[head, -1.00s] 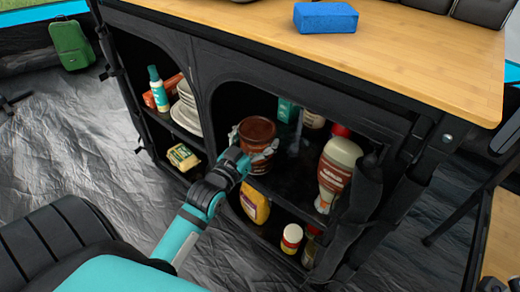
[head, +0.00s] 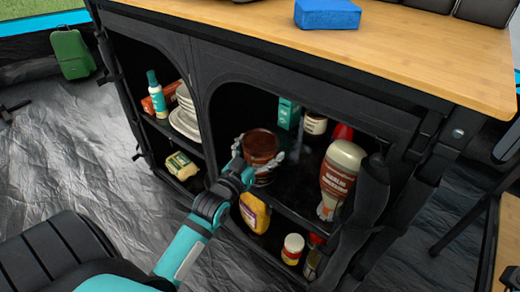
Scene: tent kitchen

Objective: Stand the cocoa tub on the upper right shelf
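The cocoa tub (head: 262,144), brown with a dark reddish-brown top, stands upright in the upper right compartment, close to its front opening. It appears to rest on the upper right shelf (head: 295,200). My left gripper (head: 259,158) reaches in from the front left, with a finger on each side of the tub. The fingers look spread a little wider than the tub, so the gripper seems open around it. The tub's lower part is partly hidden by the gripper. My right gripper is not in view.
A brown sauce bottle (head: 343,172) stands right of the tub. A teal box (head: 289,113) and a jar (head: 315,124) are behind. A yellow bottle (head: 255,212) and small jar (head: 293,248) are below. Plates (head: 185,122) stand in the left compartment.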

